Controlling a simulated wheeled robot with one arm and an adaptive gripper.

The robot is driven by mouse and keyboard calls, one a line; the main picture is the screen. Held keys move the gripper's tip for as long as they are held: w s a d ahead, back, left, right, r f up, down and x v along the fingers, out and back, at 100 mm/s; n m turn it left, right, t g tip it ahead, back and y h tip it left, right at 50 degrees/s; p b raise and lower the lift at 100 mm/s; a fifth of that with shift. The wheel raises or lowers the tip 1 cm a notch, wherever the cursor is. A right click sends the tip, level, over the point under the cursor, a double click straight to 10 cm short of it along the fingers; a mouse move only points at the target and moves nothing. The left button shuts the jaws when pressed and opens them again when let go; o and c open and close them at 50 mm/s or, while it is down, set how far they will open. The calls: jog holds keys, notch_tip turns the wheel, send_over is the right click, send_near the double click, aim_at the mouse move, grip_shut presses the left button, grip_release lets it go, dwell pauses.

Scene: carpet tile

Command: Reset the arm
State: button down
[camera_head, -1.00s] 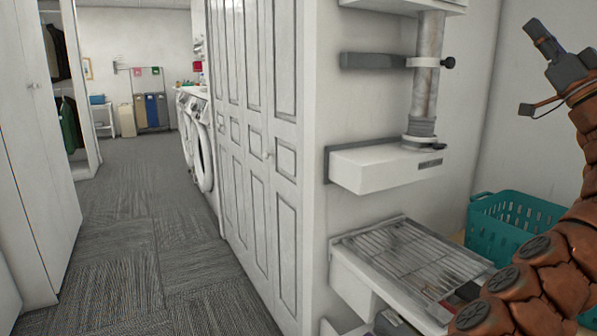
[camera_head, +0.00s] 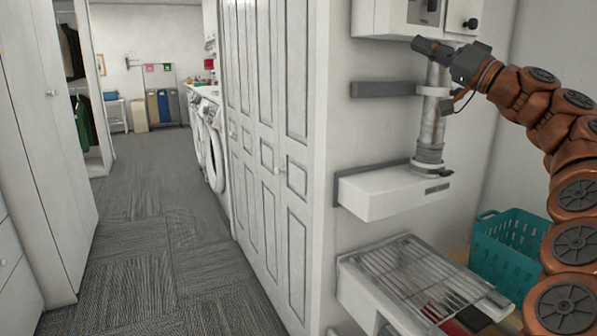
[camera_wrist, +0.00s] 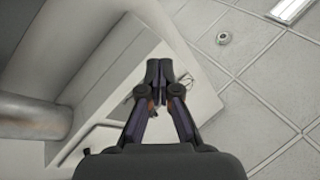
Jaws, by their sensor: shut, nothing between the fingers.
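My gripper (camera_head: 432,47) is at the upper right of the head view, at the end of my orange-brown arm. It points left, in front of the metal pipe, just below the white wall cabinet (camera_head: 388,17). In the wrist view my gripper (camera_wrist: 157,68) has its fingertips together, with nothing between them. The wrist camera faces up past a white box toward the tiled ceiling (camera_wrist: 250,60). I cannot tell whether the gripper touches the pipe or the cabinet.
The metal pipe (camera_head: 431,130) rises from a white wall unit (camera_head: 390,192). Below are a wire rack (camera_head: 410,270) and a teal basket (camera_head: 508,250). Paneled doors (camera_head: 266,130) stand left of these. The grey carpet aisle (camera_head: 150,220) is clear, with washing machines (camera_head: 211,145) farther back.

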jog(key=s+a+f+n+g+h+p, duration=0.1)
jog(key=s+a+g+p, duration=0.25)
jog(key=a, duration=0.55)
jog(key=s+a+f+g+p, duration=0.15)
jog(key=s+a+g, duration=0.25)
jog(key=a, duration=0.4)
jog(key=s+a+f+g+h+p, duration=0.4)
jog(key=s+a+f+p, duration=0.2)
jog(key=s+a+f, duration=0.35)
jog(key=s+d+f+m+g+h+p, duration=0.1)
jog(key=s+d+f+h+p, duration=0.25)
jog(key=s+f, duration=0.35)
jog(key=s+d+f+m+g+h+p, duration=0.1)
jog(key=s+d+f+g+h+p, duration=0.15)
jog(key=s+d+f, duration=0.4)
jog(key=s+d+f+m+g+h+p, duration=0.1)
jog(key=s+d, duration=0.3)
jog(key=s, duration=0.4)
jog(key=s+d+f+m+g+h+p, duration=0.1)
jog(key=s+d+f+h+p, duration=0.2)
jog(key=s, duration=0.5)
jog(key=shift+s+d+f+h, duration=0.2)
jog(key=shift+d+f+h, duration=0.55)
jog(key=shift+d, duration=0.5)
